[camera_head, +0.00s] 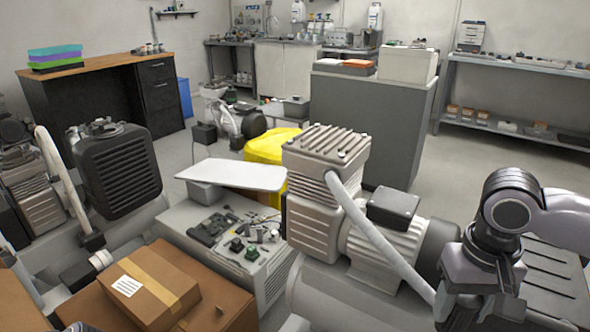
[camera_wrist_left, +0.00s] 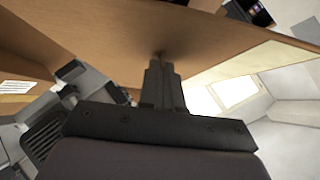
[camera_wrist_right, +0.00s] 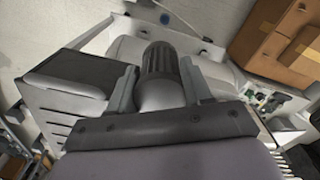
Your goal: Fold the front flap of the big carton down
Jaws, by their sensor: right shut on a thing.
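The big brown carton (camera_head: 228,298) is at the lower left of the head view, cut off by the frame. A smaller taped carton (camera_head: 130,290) sits on it. In the left wrist view a brown cardboard panel (camera_wrist_left: 95,35) spans the top; I cannot tell which flap it is. My left gripper (camera_wrist_left: 161,66) is shut, fingertips at or against this panel. My right gripper (camera_head: 470,312) is at the lower right, well away from the carton.
A compressor (camera_head: 345,215) with a pale hose stands between the carton and my right arm. A grey unit with small parts (camera_head: 240,240) is just behind the carton. A black-finned compressor (camera_head: 118,170) stands at the left. Open floor lies farther back.

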